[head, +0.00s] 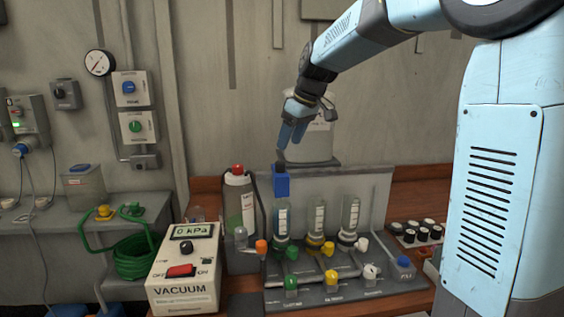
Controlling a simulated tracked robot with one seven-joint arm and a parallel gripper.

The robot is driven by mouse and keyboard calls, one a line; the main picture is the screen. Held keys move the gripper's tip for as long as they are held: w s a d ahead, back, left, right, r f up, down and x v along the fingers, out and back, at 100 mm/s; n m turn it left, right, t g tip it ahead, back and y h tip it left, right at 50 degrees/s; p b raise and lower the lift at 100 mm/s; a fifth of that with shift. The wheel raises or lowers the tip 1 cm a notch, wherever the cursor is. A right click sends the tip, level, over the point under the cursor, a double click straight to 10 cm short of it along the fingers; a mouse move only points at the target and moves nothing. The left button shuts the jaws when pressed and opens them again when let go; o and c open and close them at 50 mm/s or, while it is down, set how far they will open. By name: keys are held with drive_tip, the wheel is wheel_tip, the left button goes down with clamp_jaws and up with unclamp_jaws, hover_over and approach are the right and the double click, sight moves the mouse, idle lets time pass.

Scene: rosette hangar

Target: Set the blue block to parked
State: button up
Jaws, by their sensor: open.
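The blue block (281,184) stands upright at the top of the left clear tube of the flowmeter panel (372,190), near the panel's upper edge. My gripper (282,157) points down from the upper right, with its dark fingertips right above or at the top of the block. It is open; the fingers overlap in this view, so I cannot tell whether they touch the block or straddle it. I see no readable mark for a parked position.
A vacuum box (183,272) with a red switch and a 0 kPa display stands left of the panel. A red-capped bottle (240,205) is close to the block's left. Valve knobs and two more tubes (349,213) fill the panel. Black-capped vials (417,232) sit right.

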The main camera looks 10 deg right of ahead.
sight(281, 163)
drive_tip(key=x, duration=0.8)
drive_tip(key=shift+f, duration=0.15)
clamp_jaws()
idle(0.3)
